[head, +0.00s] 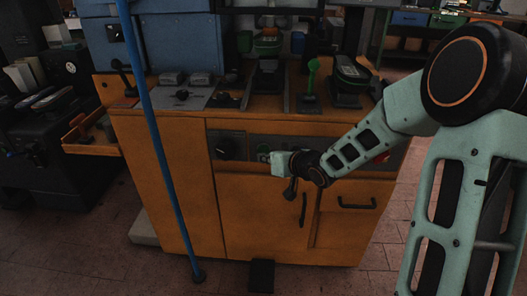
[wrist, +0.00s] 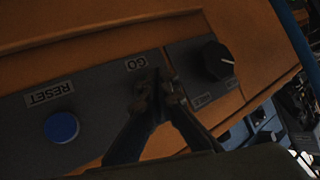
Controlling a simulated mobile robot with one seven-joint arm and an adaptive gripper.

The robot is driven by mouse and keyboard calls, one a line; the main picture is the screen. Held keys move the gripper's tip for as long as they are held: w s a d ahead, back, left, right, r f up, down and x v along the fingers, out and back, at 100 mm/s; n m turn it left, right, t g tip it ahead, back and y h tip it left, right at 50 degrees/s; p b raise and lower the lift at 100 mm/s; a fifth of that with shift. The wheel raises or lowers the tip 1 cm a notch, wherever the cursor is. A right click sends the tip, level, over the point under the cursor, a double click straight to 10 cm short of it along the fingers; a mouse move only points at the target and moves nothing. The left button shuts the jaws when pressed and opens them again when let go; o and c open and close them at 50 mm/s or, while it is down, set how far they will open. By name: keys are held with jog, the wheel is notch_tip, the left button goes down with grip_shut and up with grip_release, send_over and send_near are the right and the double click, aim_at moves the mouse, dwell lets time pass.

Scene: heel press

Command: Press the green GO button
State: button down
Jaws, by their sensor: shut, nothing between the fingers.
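The GO label (wrist: 137,63) shows upside down on the grey control panel (wrist: 100,95) in the wrist view. My gripper (wrist: 158,90) is shut and empty, with its fingertips over the panel right by this label. The green button itself is hidden behind the fingers in the wrist view; I cannot tell whether they touch it. In the head view the panel (head: 240,135) runs across the orange cabinet front, and my arm's end covers part of it. A small pale green spot beside my wrist there is too small to name surely.
A blue button (wrist: 61,127) marked RESET and a black rotary knob (wrist: 216,58) flank the GO label. Part of a red control (head: 381,158) shows behind my arm. A blue pole (head: 160,150) stands before the cabinet (head: 165,190). A black pedal-like block (head: 261,275) lies on the floor.

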jog(key=shift+w, duration=0.2)
dwell(0.5)
jog(key=shift+w+p, duration=0.25)
jog(key=shift+p, duration=0.05)
